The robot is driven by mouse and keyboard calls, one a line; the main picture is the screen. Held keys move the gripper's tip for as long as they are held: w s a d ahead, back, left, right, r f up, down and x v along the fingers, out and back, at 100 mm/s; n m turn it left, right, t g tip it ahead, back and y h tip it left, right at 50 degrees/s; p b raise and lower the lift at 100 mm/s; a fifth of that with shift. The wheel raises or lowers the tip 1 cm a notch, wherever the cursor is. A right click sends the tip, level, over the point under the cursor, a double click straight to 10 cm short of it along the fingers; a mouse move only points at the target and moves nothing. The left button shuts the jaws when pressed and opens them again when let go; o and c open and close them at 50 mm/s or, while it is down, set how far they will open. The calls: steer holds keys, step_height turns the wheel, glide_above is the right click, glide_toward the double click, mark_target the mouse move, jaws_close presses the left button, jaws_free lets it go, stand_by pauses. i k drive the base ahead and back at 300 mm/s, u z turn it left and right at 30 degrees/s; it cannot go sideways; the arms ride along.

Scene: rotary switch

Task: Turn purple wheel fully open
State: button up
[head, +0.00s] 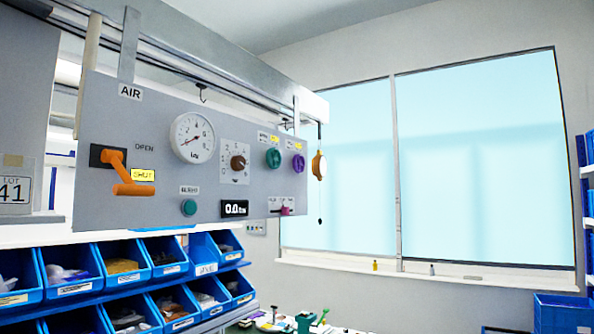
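The purple wheel (298,163) is a small round knob near the right end of a grey control panel (140,210). A small yellow tag (298,145) sits just above it; its text is too small to read. The panel hangs under a rail and is seen at an angle. My gripper does not show in the head view, so its place relative to the wheel cannot be told.
Left of the purple wheel are a green knob (273,158), a brown rotary knob (238,162) and a gauge (194,138). An orange lever (118,172) is at the panel's left. Below it are a teal button (189,207), a display (235,208) and blue bins (72,289).

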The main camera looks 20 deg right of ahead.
mark_target(298, 161)
steer(key=u, duration=0.55)
steer(key=k, duration=1.3)
steer(key=z, duration=0.1)
steer(key=i, duration=0.55)
steer(key=z, duration=0.7)
steer(key=i, duration=1)
steer(key=u, duration=0.25)
